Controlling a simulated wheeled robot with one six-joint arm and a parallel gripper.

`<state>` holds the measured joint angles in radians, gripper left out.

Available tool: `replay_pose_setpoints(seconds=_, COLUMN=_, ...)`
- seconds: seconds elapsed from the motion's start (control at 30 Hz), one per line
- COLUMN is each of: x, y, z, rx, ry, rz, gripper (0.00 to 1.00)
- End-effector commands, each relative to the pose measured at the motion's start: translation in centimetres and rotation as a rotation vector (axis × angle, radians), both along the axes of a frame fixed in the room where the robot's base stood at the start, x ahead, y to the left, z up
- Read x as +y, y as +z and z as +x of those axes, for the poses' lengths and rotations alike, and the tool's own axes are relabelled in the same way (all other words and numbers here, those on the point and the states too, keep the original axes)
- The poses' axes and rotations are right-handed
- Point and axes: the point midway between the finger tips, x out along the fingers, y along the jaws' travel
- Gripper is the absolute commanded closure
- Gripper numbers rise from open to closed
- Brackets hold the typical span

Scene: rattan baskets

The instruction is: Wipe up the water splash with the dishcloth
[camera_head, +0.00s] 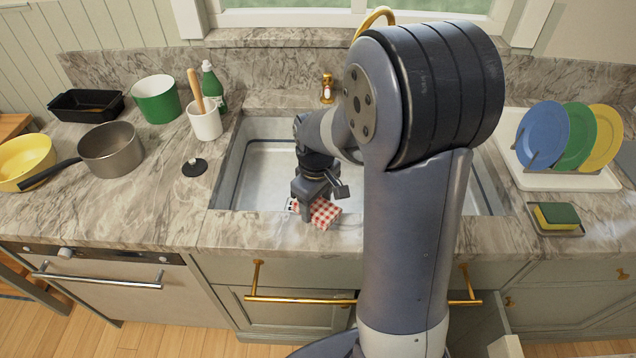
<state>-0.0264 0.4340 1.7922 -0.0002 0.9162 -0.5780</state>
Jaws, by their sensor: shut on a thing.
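My gripper (318,192) points down at the front rim of the sink. It is shut on a red and white checked dishcloth (324,213). The cloth lies at the sink's front edge, touching or just above the marble counter, I cannot tell which. My gripper and arm hide part of the cloth. I cannot make out a water splash; my arm covers part of the counter to the right of the cloth.
The sink (262,165) lies behind the cloth. A saucepan (110,148), a green pot (157,98) and a white crock (204,120) stand at the left. A dish rack with plates (543,134) and a sponge (557,214) are at the right. The left front counter is clear.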

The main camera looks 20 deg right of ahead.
Motion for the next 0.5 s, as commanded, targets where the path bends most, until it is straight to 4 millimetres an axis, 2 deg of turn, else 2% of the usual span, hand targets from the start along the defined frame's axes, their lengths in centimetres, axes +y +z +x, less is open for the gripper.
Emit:
replay_pose_setpoints(seconds=0.03, x=0.1, y=0.9, z=0.0, rx=-0.001, ry=0.0, rz=0.001, gripper=0.67)
replay_pose_setpoints(seconds=0.3, x=0.4, y=3.3, z=0.1, rx=-0.002, ry=-0.002, rz=0.0, gripper=0.67)
replay_pose_setpoints(seconds=0.5, x=0.5, y=4.2, z=0.1, rx=-0.001, ry=-0.004, rz=0.001, gripper=0.67)
